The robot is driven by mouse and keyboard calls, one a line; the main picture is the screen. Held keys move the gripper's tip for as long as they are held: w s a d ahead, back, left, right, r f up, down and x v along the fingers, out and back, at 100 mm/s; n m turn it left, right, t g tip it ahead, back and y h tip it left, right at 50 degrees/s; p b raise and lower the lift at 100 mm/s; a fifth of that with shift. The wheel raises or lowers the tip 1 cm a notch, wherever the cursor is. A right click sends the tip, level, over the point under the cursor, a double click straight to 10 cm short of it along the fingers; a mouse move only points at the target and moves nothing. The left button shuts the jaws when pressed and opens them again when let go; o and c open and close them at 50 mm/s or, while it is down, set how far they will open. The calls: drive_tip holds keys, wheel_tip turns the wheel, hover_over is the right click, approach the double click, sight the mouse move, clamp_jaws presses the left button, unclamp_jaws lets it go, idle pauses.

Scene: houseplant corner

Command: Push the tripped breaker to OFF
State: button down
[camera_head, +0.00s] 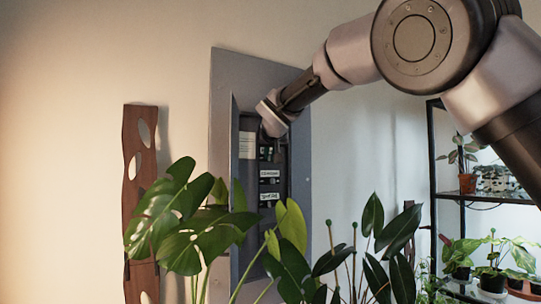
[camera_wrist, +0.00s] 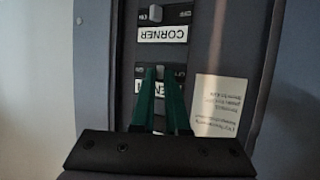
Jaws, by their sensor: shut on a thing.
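A grey breaker panel (camera_head: 300,160) is set in the wall. It also shows in the wrist view (camera_wrist: 96,60), where its labels appear upside down. My gripper (camera_wrist: 161,70) has dark green fingers at a breaker row, with a small pale breaker toggle (camera_wrist: 160,72) at their tips; they are closed on it. The label of this row, ending in "EN", is partly hidden by the fingers. A neighbouring row carries the label CORNER (camera_wrist: 163,34) and a pale toggle (camera_wrist: 155,13). In the head view my gripper (camera_head: 272,130) is at the panel's upper part; its fingertips are unclear.
A white printed notice (camera_wrist: 218,104) is inside the panel. A broad-leaved plant (camera_head: 185,225) and darker leaves (camera_head: 375,275) stand in front of the panel's lower part. A wooden post (camera_head: 140,200) is at left. A black plant shelf (camera_head: 470,196) stands at right.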

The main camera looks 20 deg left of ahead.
drive_tip(key=c, duration=0.9)
unclamp_jaws()
drive_tip(key=shift+f, duration=0.15)
drive_tip(key=shift+r, duration=0.35)
drive_tip(key=shift+w+d+f+n+g+y, duration=0.15)
drive_tip(key=shift+w+d+n+g+y, duration=0.15)
drive_tip(key=shift+n+g+y, duration=0.35)
drive_tip(key=shift+w+d+f+n+g+y, duration=0.15)
drive_tip(key=shift+w+d+n+g+y, duration=0.15)
drive_tip(key=shift+n+y, duration=0.6)
drive_tip(key=shift+d+n+g+y, duration=0.15)
drive_tip(key=shift+n+g+y, duration=0.3)
drive_tip(key=shift+n, duration=0.1)
drive_tip(key=shift+w+d+r+n+g+y, duration=0.15)
drive_tip(key=shift+n+g+y, duration=0.15)
drive_tip(key=shift+n+y, duration=0.1)
